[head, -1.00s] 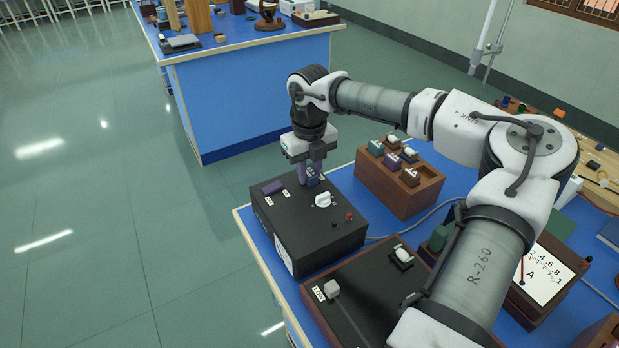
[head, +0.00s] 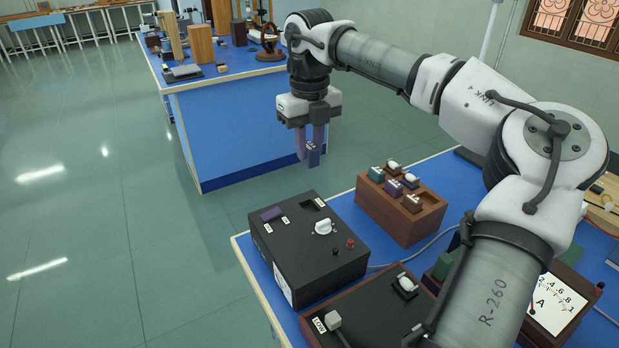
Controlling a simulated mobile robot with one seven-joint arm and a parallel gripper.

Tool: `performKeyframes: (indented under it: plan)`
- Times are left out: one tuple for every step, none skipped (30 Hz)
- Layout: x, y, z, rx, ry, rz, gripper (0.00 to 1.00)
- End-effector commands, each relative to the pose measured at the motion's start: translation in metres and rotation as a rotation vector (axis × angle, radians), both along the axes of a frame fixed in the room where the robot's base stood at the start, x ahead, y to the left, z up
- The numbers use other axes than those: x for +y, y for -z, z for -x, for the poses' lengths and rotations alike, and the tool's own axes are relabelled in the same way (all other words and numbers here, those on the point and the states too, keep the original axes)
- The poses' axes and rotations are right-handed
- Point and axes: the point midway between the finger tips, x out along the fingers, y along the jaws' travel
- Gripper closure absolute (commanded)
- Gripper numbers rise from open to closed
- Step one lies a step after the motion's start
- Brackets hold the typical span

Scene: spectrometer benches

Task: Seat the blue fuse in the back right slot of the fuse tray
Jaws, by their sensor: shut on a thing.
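The blue fuse (head: 313,158) hangs between the fingertips of my gripper (head: 312,142), which is shut on it. It is in the air above the far side of the black box (head: 300,265), clear of it. The black box has a dark open slot (head: 310,204) in its top and a purple fuse (head: 271,214) at its left. The wooden fuse tray (head: 385,214) stands right of the box. It holds several fuses, among them a green one (head: 376,174), a purple one (head: 393,187) and a brown one (head: 411,203). Its right end shows an empty-looking part; slot details are too small to tell.
A white knob (head: 323,227) rises from the black box. A wooden-framed panel with switches (head: 365,315) lies in front, and a meter (head: 553,302) stands at the right, partly behind my arm. A grey cable runs beside the tray. Another blue bench (head: 240,130) stands behind across the floor.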

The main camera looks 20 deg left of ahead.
Motion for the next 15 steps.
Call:
performKeyframes:
  plan:
    - [0.001, -0.013, 0.0, -0.004, 0.0, -0.001, 0.99]
    - [0.0, -0.02, -0.001, -0.004, 0.001, -0.001, 0.99]
    - [0.0, -0.028, 0.0, -0.003, 0.001, 0.0, 0.99]
    - [0.001, -0.034, 0.0, -0.002, 0.001, -0.001, 0.99]
    - [0.001, -0.039, 0.0, -0.001, -0.001, 0.0, 0.99]
    - [0.001, -0.046, 0.0, -0.001, 0.0, -0.001, 0.99]
    - [0.001, -0.049, 0.0, -0.002, -0.001, -0.001, 0.99]
    - [0.0, -0.053, 0.0, -0.001, -0.001, 0.0, 0.99]
    - [0.0, -0.057, 0.0, 0.0, -0.001, 0.0, 0.99]
    - [0.0, -0.059, 0.0, -0.001, -0.001, -0.001, 0.99]
    - [0.0, -0.062, 0.0, 0.0, -0.001, 0.0, 0.99]
    - [0.0, -0.065, 0.0, 0.0, -0.001, 0.0, 0.99]
    - [0.0, -0.067, 0.0, 0.0, -0.001, 0.0, 0.99]
    - [0.0, -0.069, 0.0, 0.0, -0.001, 0.0, 0.99]
    - [0.0, -0.071, 0.0, 0.001, -0.001, 0.001, 0.99]
